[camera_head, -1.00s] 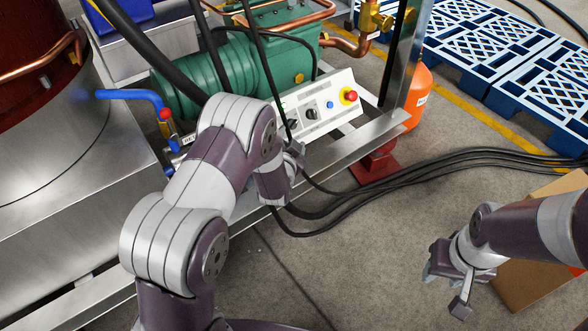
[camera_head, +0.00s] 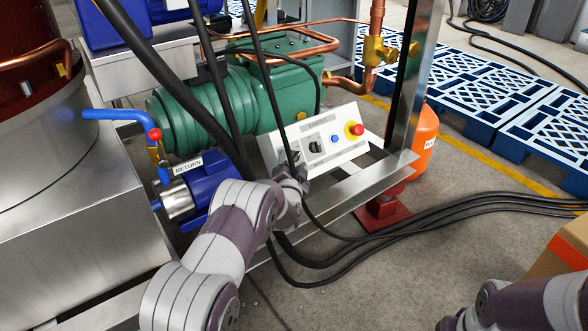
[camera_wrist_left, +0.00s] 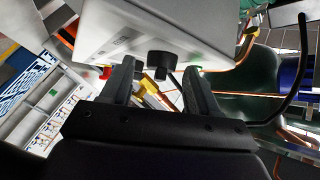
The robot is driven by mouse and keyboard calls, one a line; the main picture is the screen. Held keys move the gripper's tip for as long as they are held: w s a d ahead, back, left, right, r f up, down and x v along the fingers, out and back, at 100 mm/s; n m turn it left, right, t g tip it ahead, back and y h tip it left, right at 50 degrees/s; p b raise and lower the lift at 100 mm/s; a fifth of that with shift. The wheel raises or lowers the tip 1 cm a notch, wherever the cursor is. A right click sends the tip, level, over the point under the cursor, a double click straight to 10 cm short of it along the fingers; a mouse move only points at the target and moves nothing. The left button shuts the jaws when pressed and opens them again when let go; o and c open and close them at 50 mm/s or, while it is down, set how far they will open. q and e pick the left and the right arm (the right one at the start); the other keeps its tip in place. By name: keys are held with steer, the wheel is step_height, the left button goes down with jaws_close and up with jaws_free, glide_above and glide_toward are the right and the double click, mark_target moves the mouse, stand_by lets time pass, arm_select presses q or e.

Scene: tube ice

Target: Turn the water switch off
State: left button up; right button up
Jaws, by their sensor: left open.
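The white control panel (camera_head: 345,152) is tilted on the metal frame. It carries a black switch knob (camera_head: 315,146), a blue button (camera_head: 335,139) and a red stop button (camera_head: 354,129). A second dark knob further left is partly hidden by a cable and my gripper. My left gripper (camera_head: 291,176) is at the panel's lower left edge. In the left wrist view its two fingers (camera_wrist_left: 160,88) are apart, with a black knob (camera_wrist_left: 162,64) on the panel between and ahead of them. Contact cannot be told. My right gripper (camera_head: 455,322) is mostly cut off at the bottom edge.
Black cables (camera_head: 268,90) hang in front of the panel. A green compressor (camera_head: 240,105), a blue pump (camera_head: 208,190) labelled RETURN and a blue-handled valve (camera_head: 120,115) are left of the panel. An orange cylinder (camera_head: 424,140) stands right.

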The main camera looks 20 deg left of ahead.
arm_select(q)
steer(key=c, duration=1)
